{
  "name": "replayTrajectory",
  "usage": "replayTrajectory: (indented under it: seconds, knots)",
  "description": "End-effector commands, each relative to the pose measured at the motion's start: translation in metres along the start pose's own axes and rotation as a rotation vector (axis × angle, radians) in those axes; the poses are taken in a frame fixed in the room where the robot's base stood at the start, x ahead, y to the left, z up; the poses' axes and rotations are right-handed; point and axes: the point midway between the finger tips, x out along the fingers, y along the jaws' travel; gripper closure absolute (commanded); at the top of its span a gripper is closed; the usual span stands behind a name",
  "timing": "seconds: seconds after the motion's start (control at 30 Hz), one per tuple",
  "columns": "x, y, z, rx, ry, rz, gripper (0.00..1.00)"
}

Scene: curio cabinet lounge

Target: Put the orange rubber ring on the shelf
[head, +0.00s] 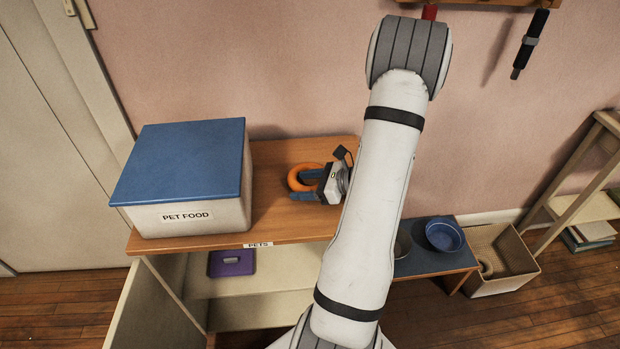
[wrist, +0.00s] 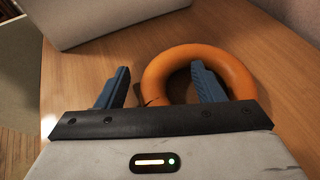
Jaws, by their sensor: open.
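The orange rubber ring (head: 293,180) lies flat on the wooden top (head: 283,225) of a low unit labelled PETS, right of the pet food box. It also shows in the wrist view (wrist: 222,57). My gripper (head: 298,184) is open at the ring. In the wrist view my gripper (wrist: 160,66) has its left finger outside the ring and its right finger over or in the ring's hole, with the ring's left side between them. I cannot tell whether the fingers touch it. Below the top is a pale open shelf (head: 285,265).
A PET FOOD box with a blue lid (head: 185,160) stands left on the top. A purple item (head: 232,262) lies on the shelf below. A blue bowl (head: 445,234) stands on a lower surface at right, near a woven bin (head: 505,283). My arm hides part of the unit.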

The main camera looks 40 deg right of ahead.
Motion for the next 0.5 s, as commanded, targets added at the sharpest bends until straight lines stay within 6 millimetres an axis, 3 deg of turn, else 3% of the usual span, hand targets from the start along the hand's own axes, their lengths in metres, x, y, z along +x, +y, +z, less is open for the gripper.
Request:
replayTrajectory:
  seconds: [0.23, 0.5]
  knots:
    - [0.0015, 0.0000, 0.0000, 0.000, 0.000, 0.000, 0.39]
    - [0.0010, -0.0002, 0.0000, -0.001, 0.001, -0.001, 0.61]
